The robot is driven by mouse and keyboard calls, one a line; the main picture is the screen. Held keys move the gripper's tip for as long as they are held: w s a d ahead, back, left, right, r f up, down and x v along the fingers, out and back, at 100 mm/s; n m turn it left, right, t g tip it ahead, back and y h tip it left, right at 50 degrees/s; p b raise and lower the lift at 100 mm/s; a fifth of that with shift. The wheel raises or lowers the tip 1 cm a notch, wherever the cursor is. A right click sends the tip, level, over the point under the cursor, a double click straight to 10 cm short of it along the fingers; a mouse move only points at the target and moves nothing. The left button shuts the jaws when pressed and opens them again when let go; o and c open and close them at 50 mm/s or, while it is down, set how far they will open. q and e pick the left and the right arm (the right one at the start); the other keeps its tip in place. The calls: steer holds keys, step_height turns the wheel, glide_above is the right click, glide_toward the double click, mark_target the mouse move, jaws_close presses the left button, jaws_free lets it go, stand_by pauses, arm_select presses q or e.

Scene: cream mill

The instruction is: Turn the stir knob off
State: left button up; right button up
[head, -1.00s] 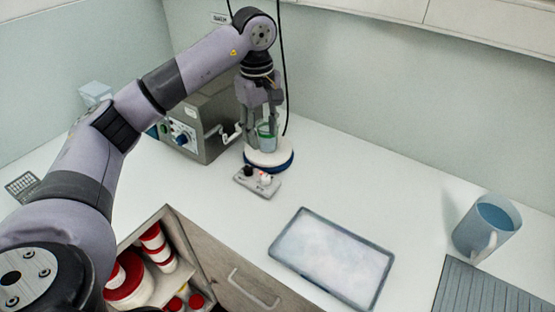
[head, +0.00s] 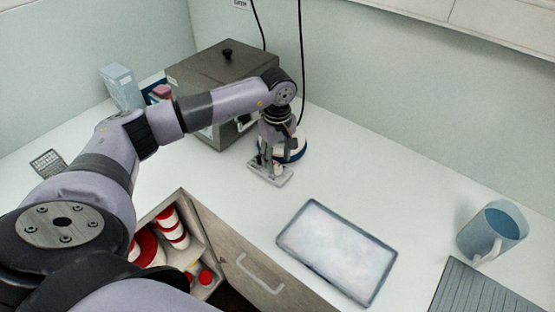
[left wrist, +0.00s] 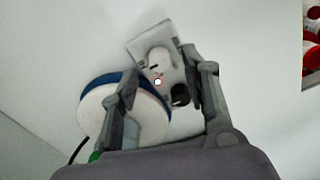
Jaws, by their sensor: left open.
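A small grey control box (head: 283,180) lies on the counter in front of the round plate. In the left wrist view the box (left wrist: 146,44) carries a white knob (left wrist: 160,58) and a black knob (left wrist: 180,95); I cannot tell which one is the stir knob. My left gripper (head: 266,166) points down over the box. In the left wrist view its fingers (left wrist: 163,84) are open, with the white knob roughly between them and the black knob beside the right finger. In the head view the gripper hides most of the box top.
The round white plate with a blue rim (head: 298,146) stands right behind the gripper. A grey metal bath (head: 215,70) is behind it. A tray (head: 335,252) and a blue jug (head: 490,232) stand to the right. An open drawer (head: 185,195) holds red-lidded jars.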

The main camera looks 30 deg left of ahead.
mark_target(278, 169)
arm_select(q)
step_height(278, 169, down, 2)
steer(key=shift+f, duration=0.45)
jaws_close()
arm_select(e)
steer(key=shift+s+a+r, duration=0.1)
steer(key=shift+s+r, duration=0.25)
steer(key=shift+s, duration=0.25)
